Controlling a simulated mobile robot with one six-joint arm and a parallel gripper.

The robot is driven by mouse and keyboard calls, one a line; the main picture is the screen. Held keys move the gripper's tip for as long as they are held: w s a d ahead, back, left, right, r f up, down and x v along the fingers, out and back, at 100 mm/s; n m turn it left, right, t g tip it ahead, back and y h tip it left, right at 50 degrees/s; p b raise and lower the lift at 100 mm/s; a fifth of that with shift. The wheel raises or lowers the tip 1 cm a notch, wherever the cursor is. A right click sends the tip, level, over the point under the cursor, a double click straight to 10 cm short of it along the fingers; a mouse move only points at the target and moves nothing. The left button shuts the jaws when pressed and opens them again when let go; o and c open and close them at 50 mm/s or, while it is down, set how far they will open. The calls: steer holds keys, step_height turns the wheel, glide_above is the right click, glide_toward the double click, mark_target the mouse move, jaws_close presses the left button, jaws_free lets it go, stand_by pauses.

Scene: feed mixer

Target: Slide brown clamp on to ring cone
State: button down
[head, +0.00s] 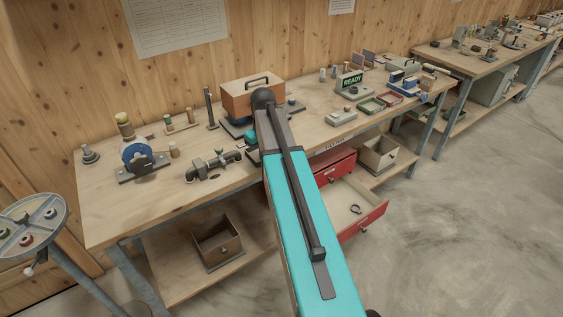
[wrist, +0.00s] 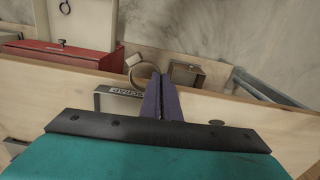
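My gripper (wrist: 161,78) shows in the wrist view with its two purple fingers close together. A brown-grey ring with a small tab, which looks like the brown clamp (wrist: 131,82), is at the fingertips, sticking out to their left. The fingers look shut on its edge, and they hide part of it. In the head view my arm hides the fingers and the clamp. A small stepped, cone-like piece (head: 90,154) stands at the bench's far left end and may be the ring cone; I cannot tell for sure.
The workbench (head: 120,215) carries a blue round fixture (head: 138,157), a grey pipe fitting (head: 212,165) and an orange-brown box (head: 240,101). A red drawer (head: 370,215) hangs open with a dark ring (head: 355,209) inside.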

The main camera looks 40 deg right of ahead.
steer(key=a+r+n, duration=0.2)
steer(key=a+r, duration=0.1)
steer(key=a, duration=0.9)
steer(key=w+a+r+n, duration=0.1)
steer(key=a+r+n, duration=0.2)
steer(key=a, duration=1)
steer(key=shift+w+a+r+p, duration=0.15)
steer(key=shift+w+r+p, duration=0.2)
steer(key=shift+r, duration=0.35)
steer(key=shift+a, duration=0.1)
